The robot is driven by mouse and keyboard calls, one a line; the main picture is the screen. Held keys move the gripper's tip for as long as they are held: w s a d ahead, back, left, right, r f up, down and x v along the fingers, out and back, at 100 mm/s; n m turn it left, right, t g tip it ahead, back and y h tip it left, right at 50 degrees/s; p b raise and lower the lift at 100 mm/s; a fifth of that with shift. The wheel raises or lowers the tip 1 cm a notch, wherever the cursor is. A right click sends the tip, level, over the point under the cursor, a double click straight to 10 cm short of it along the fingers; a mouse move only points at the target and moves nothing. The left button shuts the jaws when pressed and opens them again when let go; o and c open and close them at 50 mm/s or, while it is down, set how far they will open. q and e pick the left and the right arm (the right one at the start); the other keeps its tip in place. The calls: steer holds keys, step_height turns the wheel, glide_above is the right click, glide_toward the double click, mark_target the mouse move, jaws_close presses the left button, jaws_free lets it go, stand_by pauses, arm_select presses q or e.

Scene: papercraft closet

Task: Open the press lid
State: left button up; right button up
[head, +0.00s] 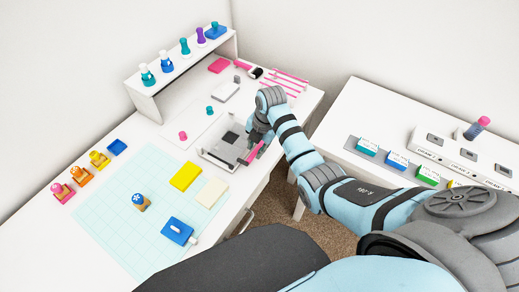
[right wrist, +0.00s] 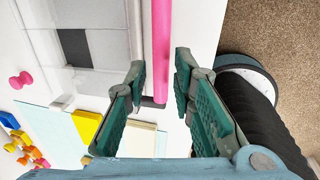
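The grey press (head: 217,155) lies on the white desk near its right edge, with a dark square on its top. It looks flat, with no raised lid that I can make out. A pink handle bar (head: 255,153) runs along its right side; it also shows in the right wrist view (right wrist: 162,35). My right gripper (head: 257,143) is over this bar. In the right wrist view its two fingers (right wrist: 160,72) are apart, one on each side of the bar, with gaps showing. My left gripper is not in view.
A cutting mat (head: 110,210) holds a blue punch (head: 177,231); yellow (head: 186,176) and cream pads lie near the press. A small pink knob (head: 183,135) stands left of it. A shelf (head: 185,70) stands behind. A second table (head: 365,95) is right, across a gap.

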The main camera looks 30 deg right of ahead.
steer(key=shift+w+a+f, duration=0.1)
steer(key=shift+w+f, duration=0.1)
steer(key=shift+f, duration=0.5)
jaws_close()
